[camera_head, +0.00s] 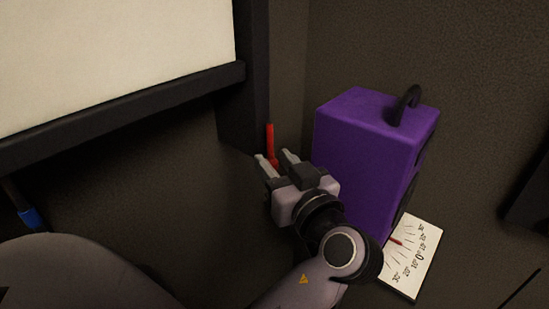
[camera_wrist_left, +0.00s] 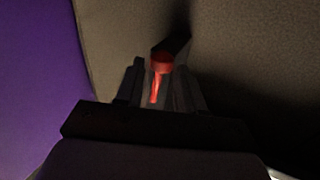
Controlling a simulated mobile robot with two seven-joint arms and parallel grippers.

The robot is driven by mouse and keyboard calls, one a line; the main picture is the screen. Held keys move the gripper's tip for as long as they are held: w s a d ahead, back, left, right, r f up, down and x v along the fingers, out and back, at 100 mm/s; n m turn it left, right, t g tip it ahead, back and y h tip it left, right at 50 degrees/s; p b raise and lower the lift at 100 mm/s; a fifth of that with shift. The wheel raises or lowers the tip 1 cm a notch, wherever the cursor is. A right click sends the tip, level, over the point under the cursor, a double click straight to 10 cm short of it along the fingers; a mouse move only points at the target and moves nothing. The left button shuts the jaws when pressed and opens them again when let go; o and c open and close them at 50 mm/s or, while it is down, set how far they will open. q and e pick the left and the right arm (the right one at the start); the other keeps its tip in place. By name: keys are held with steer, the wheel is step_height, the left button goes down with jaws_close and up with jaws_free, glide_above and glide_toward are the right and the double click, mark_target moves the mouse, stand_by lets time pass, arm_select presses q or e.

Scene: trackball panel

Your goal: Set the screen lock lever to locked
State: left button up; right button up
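The red lever (camera_head: 270,143) stands upright on the dark wall, by the lower end of the dark post beside the large pale screen (camera_head: 110,55). In the left wrist view the lever (camera_wrist_left: 160,66) shows a round red hub with a thin handle pointing toward me. My left gripper (camera_head: 273,157) is at the lower part of the lever. Its two fingers (camera_wrist_left: 160,88) are apart, one on each side of the handle, with a small gap visible. The lever's lower end is partly hidden by the fingers. My right gripper is not in view.
A purple box (camera_head: 358,155) with a black hooked handle stands close to the right of my left gripper. A white scale card (camera_head: 418,256) with a red pointer lies below it. A blue-tipped rod (camera_head: 31,218) is at the left. A dark frame edge (camera_head: 130,110) runs under the screen.

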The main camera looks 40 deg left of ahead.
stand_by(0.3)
arm_select(q)
jaws_close()
